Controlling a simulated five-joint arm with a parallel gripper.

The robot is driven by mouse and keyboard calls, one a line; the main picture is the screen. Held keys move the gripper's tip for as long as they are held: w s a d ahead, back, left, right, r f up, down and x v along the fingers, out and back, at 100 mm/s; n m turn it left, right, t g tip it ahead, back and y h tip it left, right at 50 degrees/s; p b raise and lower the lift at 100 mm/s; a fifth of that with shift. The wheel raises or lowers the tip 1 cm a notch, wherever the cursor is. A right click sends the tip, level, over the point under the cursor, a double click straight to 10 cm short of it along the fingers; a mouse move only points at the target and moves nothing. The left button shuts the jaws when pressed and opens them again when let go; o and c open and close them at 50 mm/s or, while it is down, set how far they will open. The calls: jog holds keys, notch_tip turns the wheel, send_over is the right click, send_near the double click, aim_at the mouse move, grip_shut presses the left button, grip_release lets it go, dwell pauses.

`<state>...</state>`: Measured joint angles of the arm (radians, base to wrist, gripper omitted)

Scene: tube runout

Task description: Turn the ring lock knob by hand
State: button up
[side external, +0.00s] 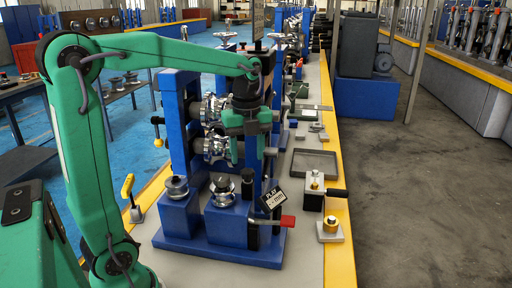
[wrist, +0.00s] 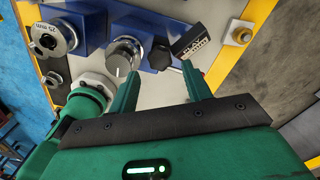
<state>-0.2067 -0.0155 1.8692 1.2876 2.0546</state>
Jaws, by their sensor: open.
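My gripper (side external: 247,160) points down in front of the blue roller stand (side external: 178,110), with its green fingers apart and nothing between them. In the wrist view the open fingers (wrist: 160,72) reach toward the blue base. A black knob (side external: 247,178) stands upright just below the fingers; a dark knob also shows between and beyond the fingertips in the wrist view (wrist: 160,58). I cannot tell for sure which knob is the ring lock knob. A silver roller with a ring (side external: 223,187) sits on the front blue block, beyond the left fingertip in the wrist view (wrist: 124,54).
A second silver roller (side external: 176,186) stands on the left block. A yellow lever (side external: 128,187), a grey tray (side external: 314,164) and a brass-topped post (side external: 330,228) stand around.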

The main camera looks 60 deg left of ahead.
aim_at(248, 170)
jog(key=shift+f, duration=1.8)
jog(key=c, duration=0.8)
